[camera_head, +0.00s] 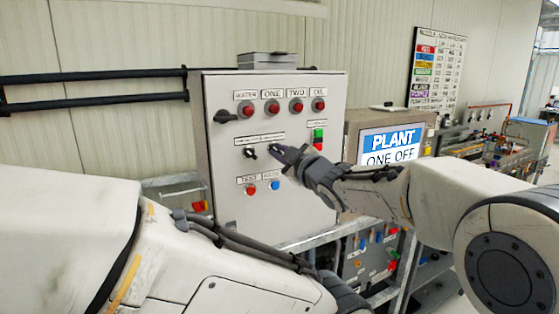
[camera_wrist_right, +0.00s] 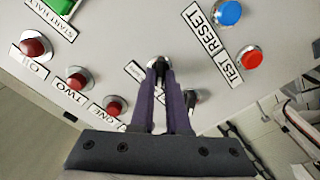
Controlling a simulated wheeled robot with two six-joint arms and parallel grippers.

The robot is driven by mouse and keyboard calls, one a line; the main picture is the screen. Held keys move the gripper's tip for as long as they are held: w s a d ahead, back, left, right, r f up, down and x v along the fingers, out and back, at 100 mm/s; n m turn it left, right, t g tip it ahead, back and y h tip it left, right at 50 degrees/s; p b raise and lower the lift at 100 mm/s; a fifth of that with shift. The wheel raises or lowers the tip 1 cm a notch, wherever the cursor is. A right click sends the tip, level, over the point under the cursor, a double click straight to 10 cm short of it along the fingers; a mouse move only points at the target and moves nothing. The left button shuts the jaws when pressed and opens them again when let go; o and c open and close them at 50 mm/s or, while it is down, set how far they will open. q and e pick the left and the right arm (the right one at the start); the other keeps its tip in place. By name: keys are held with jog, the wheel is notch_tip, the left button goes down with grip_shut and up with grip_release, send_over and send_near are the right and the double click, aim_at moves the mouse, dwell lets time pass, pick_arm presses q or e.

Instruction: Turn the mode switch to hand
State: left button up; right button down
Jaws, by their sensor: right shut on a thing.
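A grey control cabinet (camera_head: 225,180) stands in the middle of the head view. Its face has a row with two black rotary switches under small labels; I cannot read which one is the mode switch. My right gripper (camera_head: 277,151) is at the right one of the two. In the right wrist view the gripper (camera_wrist_right: 160,72) is shut on this switch knob (camera_wrist_right: 161,60), its dark fingers on either side. The knob's pointing direction is hidden by the fingers. The other switch (camera_head: 250,152) is free, and shows beside the fingers in the wrist view (camera_wrist_right: 192,98). My left gripper is not in view.
Red lamps (camera_head: 272,108) line the cabinet's top. A red button (camera_head: 250,190) and a blue button (camera_head: 275,185) sit below the switches. A black handle (camera_head: 225,116) is at the upper left. A "PLANT ONE OFF" screen (camera_head: 390,145) stands to the right.

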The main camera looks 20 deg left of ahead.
dwell(0.3)
jog(key=c, duration=0.9)
grip_release()
jog(key=shift+d, duration=0.1)
jog(key=shift+s+d+b, duration=0.2)
jog(key=shift+d+b, duration=0.05)
jog(key=shift+b, duration=0.1)
jog(key=b+v, duration=0.3)
jog(key=v, duration=0.6)
jog(key=shift+s+d, duration=0.2)
jog(key=shift+d, duration=0.1)
